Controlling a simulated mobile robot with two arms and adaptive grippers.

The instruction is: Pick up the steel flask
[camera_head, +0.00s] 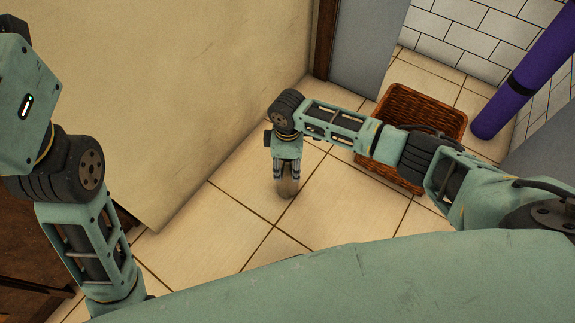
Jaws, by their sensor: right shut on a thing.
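The steel flask (288,187) shows as a small, rounded grey shape just below my right gripper (286,174). My right gripper points down and is shut on the flask. The gripper hides the upper part of the flask. From this steep angle I cannot tell how far the flask is above the floor. My left arm rises along the left edge of the view, and its gripper is out of the picture.
A brown wicker basket (432,104) stands on the tiled floor (330,205), partly behind my right arm. A purple rolled mat (530,75) leans at the upper right. A large beige panel (190,70) fills the upper left. Floor tiles around the flask are clear.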

